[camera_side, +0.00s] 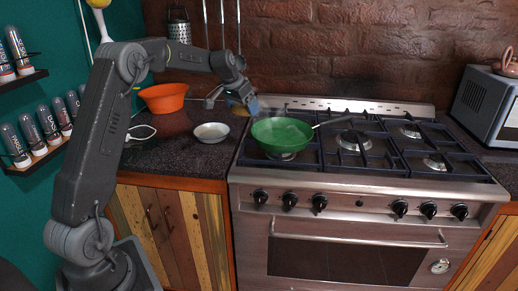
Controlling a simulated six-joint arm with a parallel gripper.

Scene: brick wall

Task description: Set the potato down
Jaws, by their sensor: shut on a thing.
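My gripper (241,106) is shut on a small brownish-yellow potato (238,109). The gripper and potato are above the strip between the dark countertop and the stove's left edge. The potato is small in the view and partly covered by the fingers. A white bowl (211,132) sits on the counter, below and left of the potato. A green pan (282,136) stands on the stove's front left burner, to the right of the gripper.
The stove's (345,205) other burners are empty. A microwave (487,108) is at the far right. Spice jars hang on the left wall.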

